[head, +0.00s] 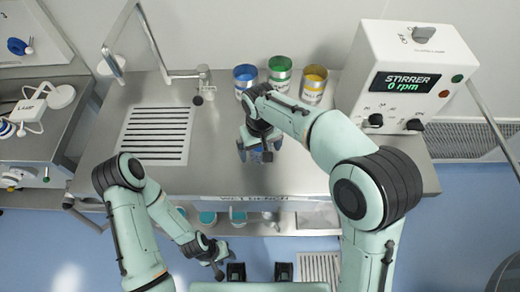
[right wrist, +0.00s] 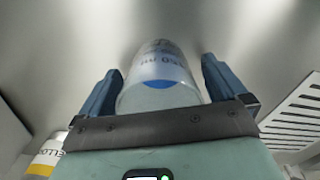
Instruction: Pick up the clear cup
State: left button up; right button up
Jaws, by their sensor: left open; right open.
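The clear cup (right wrist: 160,75) stands on the steel counter (head: 205,170) in the right wrist view, with lettering and a blue patch on its side. My right gripper (right wrist: 161,70) is open, with one finger on each side of the cup and a visible gap at each. In the head view my right gripper (head: 259,150) is over the middle of the counter and mostly hides the cup. My left gripper (head: 218,267) hangs in front of the counter, low and empty, away from the cup.
Blue (head: 245,78), green (head: 280,70) and yellow (head: 314,84) cans stand behind the right gripper. The stirrer box (head: 405,75) is at the right. A slotted drain (head: 156,135) lies at the left. A lower shelf holds several small containers (head: 208,217).

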jog(key=c, duration=1.1)
jog(key=shift+o, duration=0.2)
jog(key=shift+r, duration=0.1)
pick_arm(q)
jog(key=w+r+p, duration=0.1)
jog(key=r+p, duration=0.1)
jog(key=w+r+p, duration=0.1)
jog(key=w+r, duration=0.1)
jog(key=shift+w+r+p, duration=0.3)
jog(key=shift+r+p, duration=0.05)
jog(key=shift+r, duration=0.05)
pick_arm(e)
notch_tip(320, 180, up, 20)
